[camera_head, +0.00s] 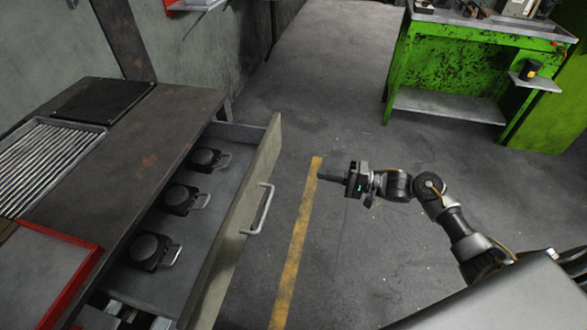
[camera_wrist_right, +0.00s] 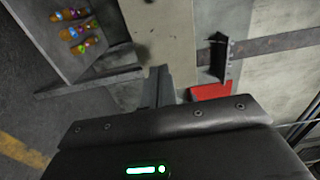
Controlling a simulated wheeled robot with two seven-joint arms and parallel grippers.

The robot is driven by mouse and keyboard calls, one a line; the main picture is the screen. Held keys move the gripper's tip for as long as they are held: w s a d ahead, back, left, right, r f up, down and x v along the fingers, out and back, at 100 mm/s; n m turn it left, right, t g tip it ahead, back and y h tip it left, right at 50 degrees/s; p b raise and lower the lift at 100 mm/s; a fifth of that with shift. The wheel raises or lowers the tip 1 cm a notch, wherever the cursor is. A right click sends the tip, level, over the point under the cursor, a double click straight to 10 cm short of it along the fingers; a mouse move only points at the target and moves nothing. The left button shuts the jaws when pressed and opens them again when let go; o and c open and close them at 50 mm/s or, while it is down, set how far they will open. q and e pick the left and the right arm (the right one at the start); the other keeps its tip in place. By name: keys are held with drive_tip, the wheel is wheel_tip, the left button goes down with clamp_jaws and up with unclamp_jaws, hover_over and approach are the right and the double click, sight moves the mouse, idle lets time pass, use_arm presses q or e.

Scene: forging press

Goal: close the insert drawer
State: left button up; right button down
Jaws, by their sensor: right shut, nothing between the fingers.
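The insert drawer is pulled out from under the workbench at the left, with its beige front panel (camera_head: 240,215) facing right. A grey metal handle (camera_head: 262,210) is on that front. Three black inserts (camera_head: 181,199) with small loop handles lie in a row inside the drawer. My right gripper (camera_head: 326,174) is in the air to the right of the drawer front, apart from it and pointing toward it. Its fingers (camera_wrist_right: 157,85) are together with nothing between them. My left gripper is out of view.
The dark workbench top (camera_head: 140,135) holds a ribbed metal tray (camera_head: 45,160) and a red-edged plate (camera_head: 45,275). A green bench (camera_head: 440,60) stands at the back right. The floor with a yellow line (camera_head: 298,235) is clear beside the drawer.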

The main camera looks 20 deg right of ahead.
sight(268, 165)
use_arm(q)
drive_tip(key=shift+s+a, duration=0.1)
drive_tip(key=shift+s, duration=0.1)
use_arm(e)
drive_tip(key=x, duration=1.4)
